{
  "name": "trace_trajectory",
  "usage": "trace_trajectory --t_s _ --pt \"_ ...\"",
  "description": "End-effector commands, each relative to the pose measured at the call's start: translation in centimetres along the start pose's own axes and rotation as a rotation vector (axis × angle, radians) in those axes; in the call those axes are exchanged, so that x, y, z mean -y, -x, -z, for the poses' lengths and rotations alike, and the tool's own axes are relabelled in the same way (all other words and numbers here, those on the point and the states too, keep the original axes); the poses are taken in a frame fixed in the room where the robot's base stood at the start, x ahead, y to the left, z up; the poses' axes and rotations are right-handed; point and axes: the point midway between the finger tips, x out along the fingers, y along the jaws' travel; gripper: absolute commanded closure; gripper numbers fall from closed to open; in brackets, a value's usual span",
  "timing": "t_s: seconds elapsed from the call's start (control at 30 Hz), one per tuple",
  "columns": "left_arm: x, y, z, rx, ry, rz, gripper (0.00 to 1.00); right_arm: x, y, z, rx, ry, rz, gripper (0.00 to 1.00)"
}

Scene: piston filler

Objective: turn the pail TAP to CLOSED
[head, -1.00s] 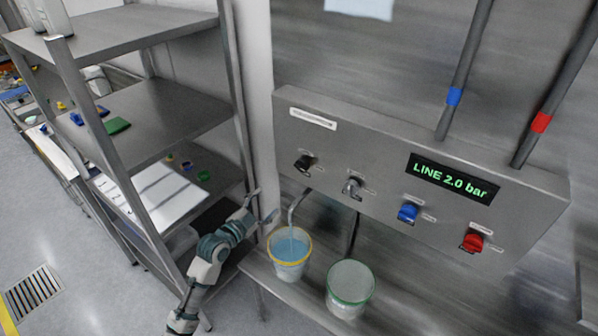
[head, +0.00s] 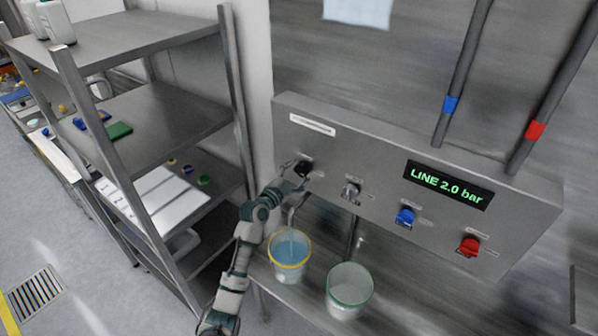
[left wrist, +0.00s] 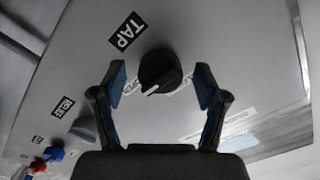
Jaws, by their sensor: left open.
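The black TAP knob (left wrist: 160,72) is in the left wrist view, under a black label (left wrist: 126,31) reading TAP. My left gripper (left wrist: 161,90) is open, with one finger on each side of the knob and gaps to both. In the head view the knob (head: 304,168) is partly hidden by my left gripper (head: 297,172). Below it, the yellow-rimmed pail (head: 289,262) holds blue liquid, and a stream runs into it from the spout. My right gripper is not in view.
To the right on the panel are a grey knob (head: 351,190), a blue knob (head: 405,217) and a red knob (head: 468,247). The display (head: 448,185) reads LINE 2.0 bar. A green-rimmed pail (head: 349,290) stands on the ledge. Metal shelving (head: 165,115) stands close on the left.

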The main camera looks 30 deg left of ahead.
Motion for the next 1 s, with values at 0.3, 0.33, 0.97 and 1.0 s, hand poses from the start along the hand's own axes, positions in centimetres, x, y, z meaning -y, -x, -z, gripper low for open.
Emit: trace_trajectory --t_s 0.3,0.33,0.97,1.0 --pt "-0.04 -1.21 -0.04 0.0 0.0 -0.001 0.27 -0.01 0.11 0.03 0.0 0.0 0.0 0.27" --pt "-0.04 -1.2 -0.04 0.0 0.0 -0.001 0.27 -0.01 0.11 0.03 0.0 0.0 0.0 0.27" --pt "-0.11 -1.19 -0.05 0.001 0.023 -0.003 0.87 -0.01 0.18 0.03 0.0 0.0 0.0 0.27" --pt "-0.12 -1.2 -0.05 0.001 0.035 -0.003 0.87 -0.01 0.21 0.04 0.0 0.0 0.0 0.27"
